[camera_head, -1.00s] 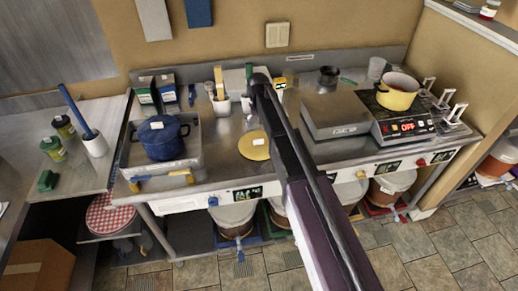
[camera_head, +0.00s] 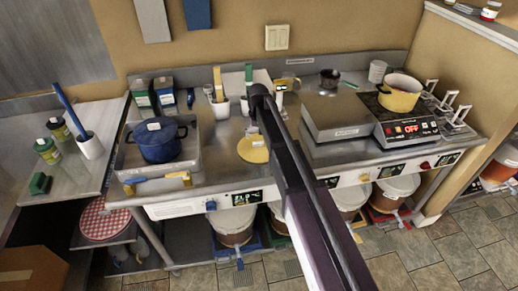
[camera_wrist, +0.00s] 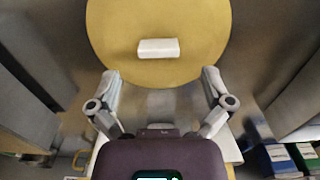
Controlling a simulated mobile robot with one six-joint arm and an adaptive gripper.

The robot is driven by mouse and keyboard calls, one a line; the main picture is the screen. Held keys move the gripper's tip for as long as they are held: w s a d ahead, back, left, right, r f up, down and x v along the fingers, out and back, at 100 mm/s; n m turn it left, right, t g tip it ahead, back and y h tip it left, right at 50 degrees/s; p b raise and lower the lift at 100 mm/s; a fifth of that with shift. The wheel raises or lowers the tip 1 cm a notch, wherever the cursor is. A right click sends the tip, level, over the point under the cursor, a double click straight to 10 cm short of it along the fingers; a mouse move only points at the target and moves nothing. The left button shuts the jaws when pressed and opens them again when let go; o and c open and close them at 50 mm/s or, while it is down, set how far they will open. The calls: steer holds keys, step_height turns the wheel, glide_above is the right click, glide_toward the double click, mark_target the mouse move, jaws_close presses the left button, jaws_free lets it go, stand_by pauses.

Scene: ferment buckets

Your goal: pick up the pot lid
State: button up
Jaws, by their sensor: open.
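The pot lid (camera_head: 253,149) is a flat yellow disc with a white block-shaped handle, lying on the steel counter left of my arm in the head view. In the wrist view the lid (camera_wrist: 158,18) fills the top middle, with its handle (camera_wrist: 158,48) near its centre. My gripper (camera_wrist: 160,78) is open and empty. Its two fingertips are spread on either side, near the lid's lower edge in the picture, and the handle lies beyond them. I cannot tell the height gap. In the head view my arm hides the gripper.
A blue pot (camera_head: 160,144) stands in a tray at left. Cups with utensils stand behind the lid. The counter around the lid is mostly clear.

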mark_target(258, 143)
steer(key=f+b, duration=0.3)
steer(key=shift+w+f, duration=0.15)
steer(key=shift+w, duration=0.15)
steer(key=shift+f+b, duration=0.95)
steer(key=shift+b, duration=0.15)
steer(key=c, duration=1.2)
